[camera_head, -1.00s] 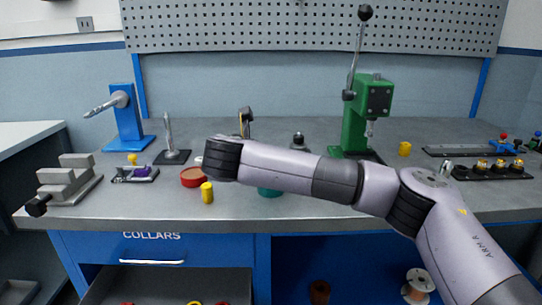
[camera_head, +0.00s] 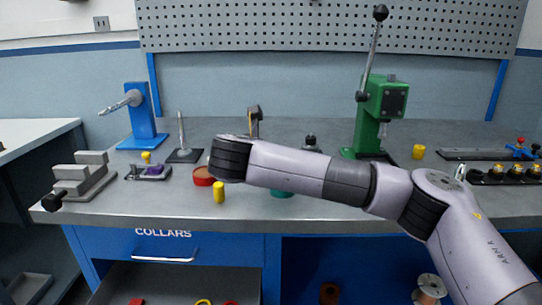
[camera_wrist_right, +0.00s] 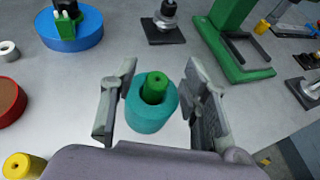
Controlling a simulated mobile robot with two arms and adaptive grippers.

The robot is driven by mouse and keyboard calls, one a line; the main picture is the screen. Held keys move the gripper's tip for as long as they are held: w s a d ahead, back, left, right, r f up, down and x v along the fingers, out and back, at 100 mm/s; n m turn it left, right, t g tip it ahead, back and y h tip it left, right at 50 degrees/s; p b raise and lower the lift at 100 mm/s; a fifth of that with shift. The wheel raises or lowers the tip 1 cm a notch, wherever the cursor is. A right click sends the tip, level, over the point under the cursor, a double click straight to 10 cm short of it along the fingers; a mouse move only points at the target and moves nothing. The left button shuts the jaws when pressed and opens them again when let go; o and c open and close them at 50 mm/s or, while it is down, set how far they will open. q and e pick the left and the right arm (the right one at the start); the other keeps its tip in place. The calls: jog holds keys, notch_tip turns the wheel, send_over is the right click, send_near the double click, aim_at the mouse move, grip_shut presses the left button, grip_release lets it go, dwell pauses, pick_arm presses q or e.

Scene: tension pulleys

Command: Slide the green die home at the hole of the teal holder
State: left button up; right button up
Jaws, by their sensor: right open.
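The teal holder (camera_wrist_right: 150,118) stands on the bench in the right wrist view. In the head view only a sliver of it (camera_head: 282,194) shows below my right arm. The green die (camera_wrist_right: 155,84) stands in the holder's hole, with its upper part sticking out above the rim. How deep it sits is hidden by the holder. My right gripper (camera_wrist_right: 162,92) is open, with one finger on each side of the die and holder, apart from the die. In the head view this gripper is hidden behind my arm. My left gripper is in neither view.
A blue round base (camera_wrist_right: 68,34) with a green piece and a dark square stand (camera_wrist_right: 163,28) lie beyond the holder. The green press (camera_head: 383,110) stands at the back right. A red-rimmed dish (camera_head: 203,176) and a yellow cylinder (camera_head: 219,192) are to the left.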

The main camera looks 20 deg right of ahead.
jog(key=v, duration=1)
jog(key=shift+s, duration=0.1)
